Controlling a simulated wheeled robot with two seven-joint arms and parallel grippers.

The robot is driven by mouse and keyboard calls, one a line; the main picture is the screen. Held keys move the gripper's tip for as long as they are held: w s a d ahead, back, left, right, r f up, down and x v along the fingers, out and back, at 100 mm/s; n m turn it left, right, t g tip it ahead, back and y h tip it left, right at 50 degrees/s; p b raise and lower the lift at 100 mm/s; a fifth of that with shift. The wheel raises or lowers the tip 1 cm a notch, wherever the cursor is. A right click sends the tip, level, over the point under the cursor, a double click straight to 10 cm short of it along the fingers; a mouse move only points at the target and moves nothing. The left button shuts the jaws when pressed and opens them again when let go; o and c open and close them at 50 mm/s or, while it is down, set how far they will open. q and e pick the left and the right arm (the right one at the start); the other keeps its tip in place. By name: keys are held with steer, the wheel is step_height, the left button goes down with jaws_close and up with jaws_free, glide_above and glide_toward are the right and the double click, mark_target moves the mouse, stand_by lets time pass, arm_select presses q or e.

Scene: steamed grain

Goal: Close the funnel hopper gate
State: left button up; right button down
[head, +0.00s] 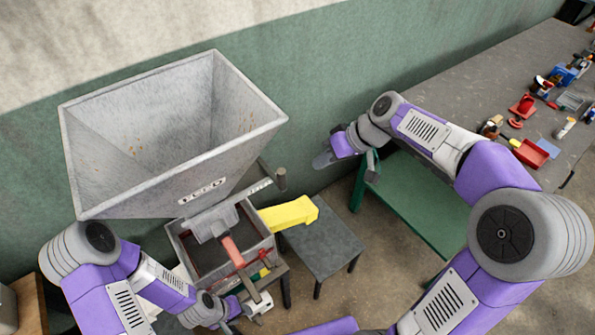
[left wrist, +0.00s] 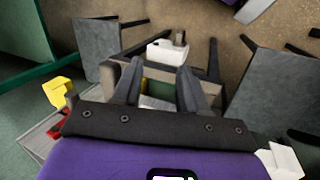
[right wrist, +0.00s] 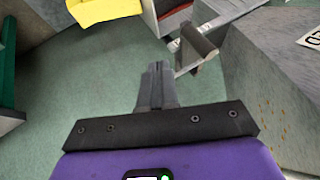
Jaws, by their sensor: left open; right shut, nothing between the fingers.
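The big grey funnel hopper (head: 170,130) stands against the wall in the head view. A flat metal gate slide (head: 258,187) sticks out at its lower right, with an upright dark handle (head: 281,179) at its end. In the right wrist view the gate handle (right wrist: 205,55) stands just ahead and right of my fingers, beside the hopper (right wrist: 275,85). My right gripper (head: 321,161) is shut and empty, apart from the handle; its closed fingers show in the right wrist view (right wrist: 156,72). My left gripper (left wrist: 157,82) is open, low in front of the machine below the hopper.
The machine's open box (head: 268,238) lies under the hopper, with a yellow chute (head: 290,213) at its right. A grey table (head: 470,85) carries several small items.

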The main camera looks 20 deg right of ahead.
arm_select(q)
steer(key=shift+r, duration=0.25)
arm_select(e)
steer(key=a+f, duration=0.3)
steer(key=a, duration=0.3)
steer(key=shift+w+f, duration=0.25)
steer(key=shift+w, duration=0.1)
steer(key=shift+a, duration=0.1)
